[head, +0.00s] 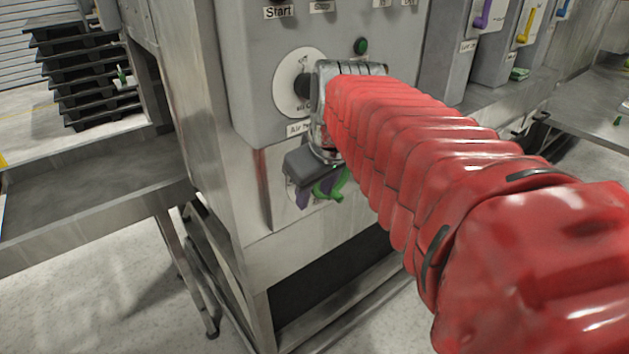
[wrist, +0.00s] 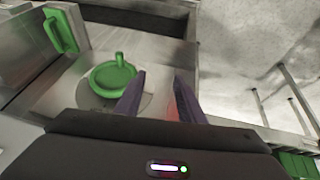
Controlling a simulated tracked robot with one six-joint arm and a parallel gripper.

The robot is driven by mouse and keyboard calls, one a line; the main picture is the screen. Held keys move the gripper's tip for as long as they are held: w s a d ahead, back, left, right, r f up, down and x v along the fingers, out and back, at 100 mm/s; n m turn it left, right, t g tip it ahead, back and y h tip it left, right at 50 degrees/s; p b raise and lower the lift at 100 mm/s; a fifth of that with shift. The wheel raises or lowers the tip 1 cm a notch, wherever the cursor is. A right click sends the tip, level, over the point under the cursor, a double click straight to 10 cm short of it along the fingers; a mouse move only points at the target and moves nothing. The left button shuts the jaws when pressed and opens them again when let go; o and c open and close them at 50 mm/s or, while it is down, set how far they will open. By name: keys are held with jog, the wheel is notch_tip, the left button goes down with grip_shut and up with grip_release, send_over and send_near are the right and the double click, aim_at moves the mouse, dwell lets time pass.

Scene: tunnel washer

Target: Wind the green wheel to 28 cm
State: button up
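The green wheel (wrist: 113,78) is a small disc with an upright knob at its rim, on a round pale plate (wrist: 146,103) in the wrist view. My gripper (wrist: 160,76) has two purple fingers, apart and with nothing between them. The left finger overlaps the wheel's right edge in the picture; I cannot tell whether it touches. In the head view my gripper (head: 302,196) is low on the grey machine front, beside a green part (head: 331,186) that it partly hides. No centimetre reading is legible.
A second green handle (wrist: 62,29) is at the upper left of the wrist view. Above my gripper are a dial (head: 291,92) and a green button (head: 361,46). A metal table (head: 90,195) stands left, with black pallets (head: 85,70) behind. Purple and yellow levers (head: 525,25) are at the right.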

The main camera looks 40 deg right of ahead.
jog(key=w+d+r, duration=0.1)
jog(key=d+r, duration=0.1)
jog(key=d, duration=0.7)
jog(key=shift+w+d+r, duration=0.15)
jog(key=shift+d+r, duration=0.05)
jog(key=shift+r, duration=0.05)
